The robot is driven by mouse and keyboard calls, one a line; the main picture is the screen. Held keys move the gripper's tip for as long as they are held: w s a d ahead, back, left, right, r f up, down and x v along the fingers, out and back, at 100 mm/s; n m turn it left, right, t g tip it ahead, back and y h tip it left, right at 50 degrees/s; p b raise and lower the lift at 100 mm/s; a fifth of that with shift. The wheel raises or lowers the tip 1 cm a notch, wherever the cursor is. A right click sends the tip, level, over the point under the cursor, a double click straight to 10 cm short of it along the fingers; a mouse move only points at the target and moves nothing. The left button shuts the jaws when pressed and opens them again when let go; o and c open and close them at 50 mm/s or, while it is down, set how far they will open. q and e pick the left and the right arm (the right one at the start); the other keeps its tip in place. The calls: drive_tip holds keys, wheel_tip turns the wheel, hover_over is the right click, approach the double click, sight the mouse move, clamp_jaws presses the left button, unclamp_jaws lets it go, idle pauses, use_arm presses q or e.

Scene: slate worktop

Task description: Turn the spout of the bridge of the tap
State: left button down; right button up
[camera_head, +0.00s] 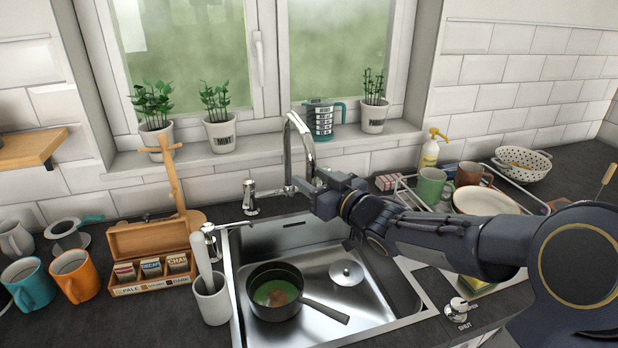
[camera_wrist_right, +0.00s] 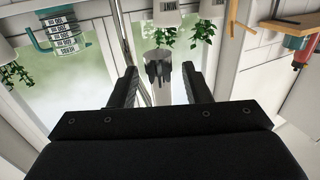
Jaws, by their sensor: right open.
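The chrome tap (camera_head: 289,150) stands behind the sink, with a tall arched spout whose outlet end hangs toward the right. A separate chrome handle (camera_head: 250,198) stands to its left. My right gripper (camera_head: 310,186) is open beside the hanging end of the spout, coming from the right. In the right wrist view, which looks upside down, a grey metal part of the tap (camera_wrist_right: 158,66) shows between the two spread fingers of the gripper (camera_wrist_right: 160,76). I cannot tell whether a finger touches it. My left gripper is not in view.
The sink (camera_head: 330,262) holds a dark pan (camera_head: 274,308) with green contents. A dish rack (camera_head: 402,190) with mugs and a plate (camera_head: 485,202) stands right, partly behind my arm. A wooden tea box (camera_head: 150,240) and mugs stand left. Plants and a teal-handled jug (camera_head: 320,118) line the sill.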

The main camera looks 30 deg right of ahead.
drive_tip(key=shift+w, duration=0.4)
clamp_jaws()
